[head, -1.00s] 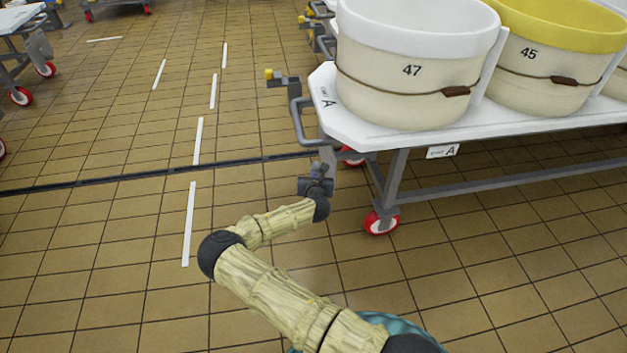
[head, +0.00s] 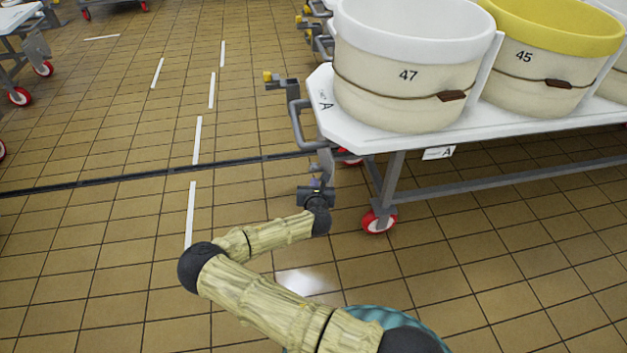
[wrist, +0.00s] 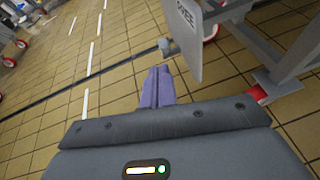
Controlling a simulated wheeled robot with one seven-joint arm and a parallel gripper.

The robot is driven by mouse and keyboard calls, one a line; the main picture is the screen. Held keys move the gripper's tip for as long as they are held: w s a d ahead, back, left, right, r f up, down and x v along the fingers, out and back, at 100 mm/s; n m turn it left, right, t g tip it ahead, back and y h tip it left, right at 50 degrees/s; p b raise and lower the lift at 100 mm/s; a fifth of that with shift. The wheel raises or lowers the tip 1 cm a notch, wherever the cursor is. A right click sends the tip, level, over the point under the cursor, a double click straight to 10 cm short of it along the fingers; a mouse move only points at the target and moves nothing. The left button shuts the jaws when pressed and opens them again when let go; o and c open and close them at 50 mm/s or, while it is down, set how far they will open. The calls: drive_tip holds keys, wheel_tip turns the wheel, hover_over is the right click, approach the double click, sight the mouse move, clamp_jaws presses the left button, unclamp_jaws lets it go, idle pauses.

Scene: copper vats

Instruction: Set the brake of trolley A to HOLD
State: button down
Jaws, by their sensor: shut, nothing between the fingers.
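My gripper (head: 316,184) is low beside that end. In the wrist view its purple fingers (wrist: 157,88) are shut and empty. Just beyond them is a grey plate (wrist: 187,40) lettered "FREE", seen at a slant, with a small grey knob (wrist: 165,47) at its left edge. The fingertips look a little short of the knob; contact cannot be told. No HOLD lettering is visible.
A red caster (head: 378,221) is right of my gripper.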

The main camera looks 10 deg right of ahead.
drive_tip(key=s+f+b, duration=0.1)
drive_tip(key=b, duration=0.1)
drive_tip(key=s+f+b, duration=0.1)
drive_tip(key=f+b, duration=0.1)
drive_tip(key=s+f+b, duration=0.1)
drive_tip(key=b, duration=0.1)
drive_tip(key=shift+a+f, duration=0.1)
drive_tip(key=shift+f, duration=0.2)
drive_tip(key=shift+w, duration=0.1)
drive_tip(key=b, duration=0.6)
approach(314, 169)
wheel_tip(314, 169, down, 5)
drive_tip(key=w, duration=0.2)
drive_tip(key=w+r+b, duration=0.1)
drive_tip(key=w+d+r+b, duration=0.1)
drive_tip(key=w, duration=0.1)
drive_tip(key=shift+w+r, duration=0.1)
drive_tip(key=shift+r, duration=0.1)
